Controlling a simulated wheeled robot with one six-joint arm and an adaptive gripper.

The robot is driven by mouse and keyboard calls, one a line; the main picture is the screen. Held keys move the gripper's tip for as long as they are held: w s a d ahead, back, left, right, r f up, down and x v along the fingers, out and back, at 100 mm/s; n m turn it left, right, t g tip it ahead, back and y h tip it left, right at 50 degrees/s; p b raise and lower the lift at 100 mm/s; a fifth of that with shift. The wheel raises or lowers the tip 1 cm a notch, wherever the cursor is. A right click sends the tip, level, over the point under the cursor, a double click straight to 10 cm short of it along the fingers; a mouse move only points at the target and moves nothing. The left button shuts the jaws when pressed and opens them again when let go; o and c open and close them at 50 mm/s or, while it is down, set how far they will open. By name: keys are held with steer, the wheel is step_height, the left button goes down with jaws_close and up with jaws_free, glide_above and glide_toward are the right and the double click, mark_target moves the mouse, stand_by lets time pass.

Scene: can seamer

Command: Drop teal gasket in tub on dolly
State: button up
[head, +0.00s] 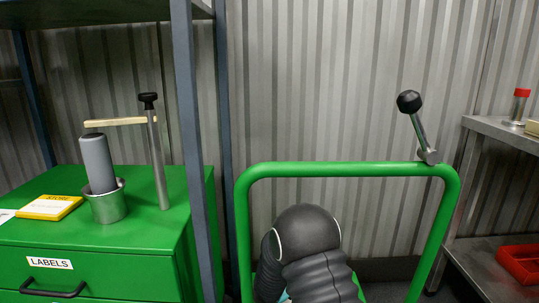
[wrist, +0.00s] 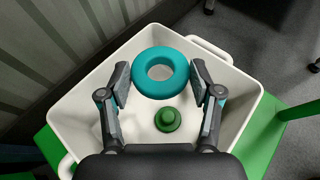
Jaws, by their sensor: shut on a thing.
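In the wrist view the teal gasket (wrist: 160,54) is a thick ring held between the two fingers of my gripper (wrist: 160,82). The gripper is shut on its sides. The gasket and fingers are over the white tub (wrist: 78,130), which has a handle on its rim. The tub stands on the green dolly (wrist: 268,135). A green knobbed piece (wrist: 167,119) lies inside the tub. In the head view the dolly shows as a green push frame (head: 340,169); my arm hides what is low behind it, and the tub and gasket are not visible there.
A metal shelf (head: 500,134) with a red bin (head: 522,260) is at right.

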steer(key=shift+f, duration=0.3)
steer(key=o, duration=1)
steer(key=shift+r, duration=0.15)
step_height(320, 180, up, 10)
steer(key=shift+f, duration=0.1)
